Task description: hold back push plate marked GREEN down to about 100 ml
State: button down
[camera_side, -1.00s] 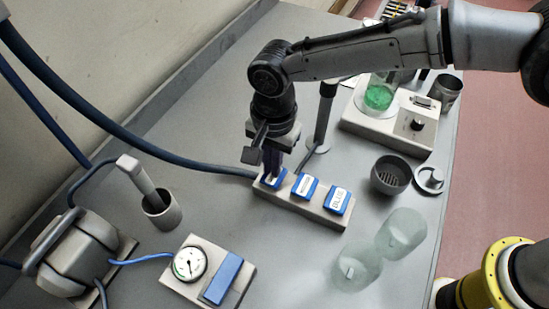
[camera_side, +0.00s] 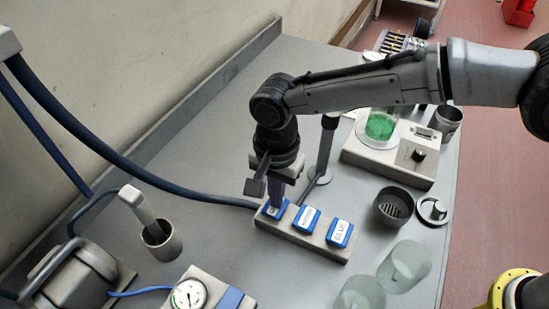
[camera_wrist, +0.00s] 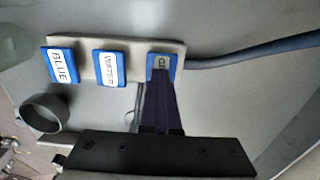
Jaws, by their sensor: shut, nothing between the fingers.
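A pale block (camera_side: 325,252) carries three blue push plates in a row. The plate at its left end (camera_side: 268,211) has a label mostly covered by my fingers; in the wrist view this plate (camera_wrist: 176,61) shows only part of its lettering. My gripper (camera_side: 274,204) is shut and empty, pointing down with its fingertips at that plate; the wrist view shows the fingertips (camera_wrist: 160,76) over its label. Whether they press it cannot be told. The other plates are a middle one (camera_side: 306,218) and one marked BLUE (camera_side: 340,233). A clear beaker (camera_side: 381,124) holds green liquid; its level marks are unreadable.
The beaker stands on a grey unit with a knob (camera_side: 418,155). A dark post (camera_side: 326,150) rises behind my gripper. A dark cup (camera_side: 393,206) and two glass vessels (camera_side: 405,266) stand right. A gauge (camera_side: 188,294) is in front. A thick blue hose (camera_side: 130,160) runs to the block.

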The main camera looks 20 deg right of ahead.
notch_tip(320, 180, up, 14)
jog(key=shift+w+a+f, duration=0.15)
jog(key=shift+w+a, duration=0.05)
dwell(1.9)
